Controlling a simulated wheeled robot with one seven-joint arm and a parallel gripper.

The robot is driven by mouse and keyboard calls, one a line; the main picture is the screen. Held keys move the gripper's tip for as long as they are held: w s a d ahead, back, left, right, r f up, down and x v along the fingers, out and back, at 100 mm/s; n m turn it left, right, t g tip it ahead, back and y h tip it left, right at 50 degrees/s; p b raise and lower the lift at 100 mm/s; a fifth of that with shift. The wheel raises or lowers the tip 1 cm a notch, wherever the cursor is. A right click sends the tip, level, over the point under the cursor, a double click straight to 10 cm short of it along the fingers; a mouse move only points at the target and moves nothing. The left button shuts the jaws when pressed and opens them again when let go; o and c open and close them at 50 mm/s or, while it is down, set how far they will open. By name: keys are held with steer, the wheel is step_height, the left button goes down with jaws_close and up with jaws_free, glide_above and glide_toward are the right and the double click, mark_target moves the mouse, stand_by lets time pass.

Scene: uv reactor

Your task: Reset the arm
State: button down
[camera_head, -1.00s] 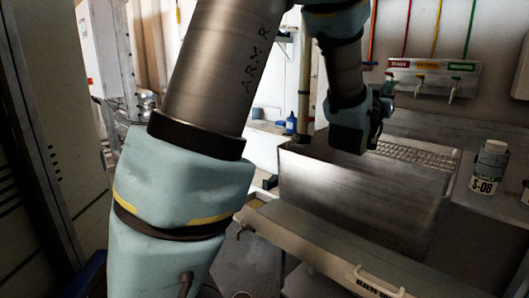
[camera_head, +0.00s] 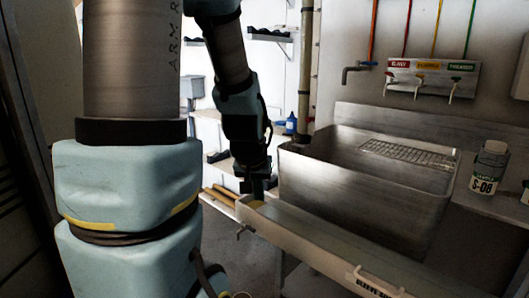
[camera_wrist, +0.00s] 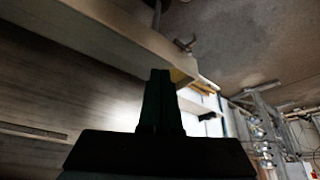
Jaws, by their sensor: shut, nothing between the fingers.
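My arm rises on the left of the head view and bends down again near the middle. My gripper (camera_head: 257,188) points down at its end, to the left of the metal sink and apparently above or beside the end of the drawer front. In the wrist view my gripper (camera_wrist: 160,75) is a dark shape with its fingers together. Nothing shows between the fingers.
A metal sink (camera_head: 350,195) with a wire rack (camera_head: 408,152) stands right of my gripper. A long drawer (camera_head: 340,255) runs below it. A bottle marked S-08 (camera_head: 487,170) stands at the right. Colour-labelled taps (camera_head: 432,78) hang on the wall. Grey floor is open at the lower middle.

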steer(key=s+a+f+n+g, duration=0.1)
steer(key=s+a+f+g, duration=0.1)
steer(key=s+a+g, duration=0.5)
step_height(320, 180, up, 12)
steer(key=s+d+t+p, duration=0.1)
steer(key=t+p, duration=0.2)
steer(key=p, duration=0.9)
steer(key=shift+d+r+t+y, duration=0.15)
steer(key=shift+d+t+y, duration=0.15)
steer(key=shift+d+y, duration=0.1)
